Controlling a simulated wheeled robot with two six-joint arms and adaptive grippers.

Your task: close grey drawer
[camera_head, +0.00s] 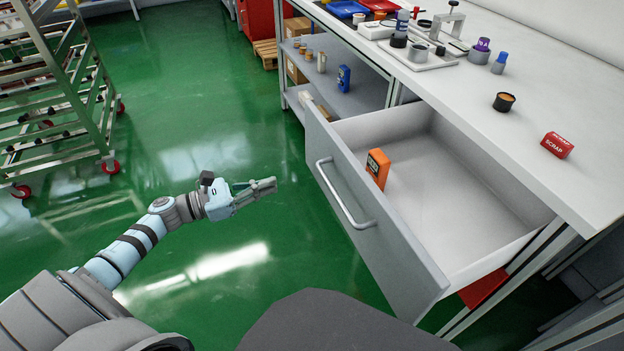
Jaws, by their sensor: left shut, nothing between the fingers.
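The grey drawer (390,262) is pulled well out from under the white workbench (540,120). Its bar handle (342,196) is on the front panel, which faces left toward my arm. An orange box-shaped item (377,168) with a dark label stands inside the drawer near the front panel. My left gripper (268,187) is shut and empty, in the air to the left of the handle and apart from it. Its fingers point right toward the drawer front. My right gripper is out of view.
On the bench top are a red scrap box (557,145), a small black cup (503,102) and a fixture (418,55) with bottles. A lower shelf (325,75) holds a blue item (343,78). A wheeled rack (55,100) stands left. Green floor between is clear.

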